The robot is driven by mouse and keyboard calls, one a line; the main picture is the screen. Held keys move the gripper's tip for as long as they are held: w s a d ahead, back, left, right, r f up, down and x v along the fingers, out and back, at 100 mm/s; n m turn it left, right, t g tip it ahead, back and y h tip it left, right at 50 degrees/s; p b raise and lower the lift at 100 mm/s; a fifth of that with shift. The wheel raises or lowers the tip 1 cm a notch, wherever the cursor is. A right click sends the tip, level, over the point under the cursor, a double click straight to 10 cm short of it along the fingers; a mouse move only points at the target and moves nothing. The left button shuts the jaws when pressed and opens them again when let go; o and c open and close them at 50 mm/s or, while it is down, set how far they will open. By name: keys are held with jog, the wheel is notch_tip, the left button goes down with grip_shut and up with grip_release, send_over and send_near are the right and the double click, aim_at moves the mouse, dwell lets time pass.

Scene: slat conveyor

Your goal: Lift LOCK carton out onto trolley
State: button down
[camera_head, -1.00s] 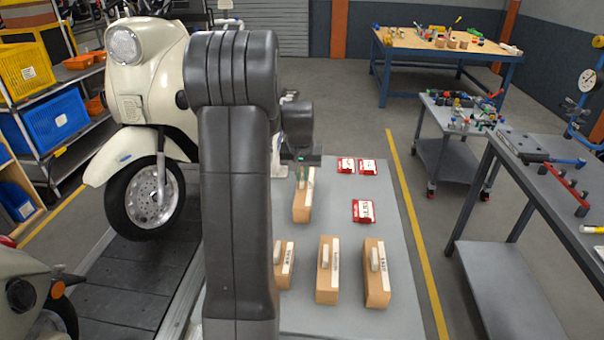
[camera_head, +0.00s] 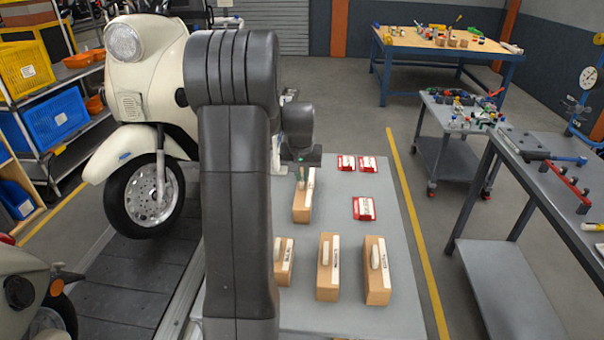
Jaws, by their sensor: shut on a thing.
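My gripper (camera_head: 301,178) points down at the far carton in the middle of the grey flat surface (camera_head: 335,218). It is shut on the top of that tan carton (camera_head: 302,208), which has a white label strip; the grip itself is small and partly hidden. Three more tan cartons stand in a nearer row: one partly behind my arm (camera_head: 285,277), one in the middle (camera_head: 327,285) and one at the right (camera_head: 377,287). Each has a pale handle and a label. The label words are too small to read surely, so I cannot tell which is LOCK. A grey wheeled trolley (camera_head: 440,160) stands at the right.
Red-and-white packets (camera_head: 363,208) lie at the far right of the grey surface. A cream scooter (camera_head: 150,90) stands on the dark slat conveyor (camera_head: 120,285) at the left. Small parts cover the trolley top. A grey bench (camera_head: 545,170) is at the right.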

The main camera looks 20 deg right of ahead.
jog(key=c, duration=1.4)
grip_release()
jog(key=shift+c, duration=0.2)
jog(key=b+v, duration=0.1)
jog(key=v, duration=1.3)
jog(key=shift+f, duration=0.1)
jog(key=p+x, duration=0.1)
jog(key=x, duration=1.2)
jog(key=shift+w+f, duration=0.1)
jog(key=shift+f, duration=0.3)
jog(key=shift+r, duration=0.35)
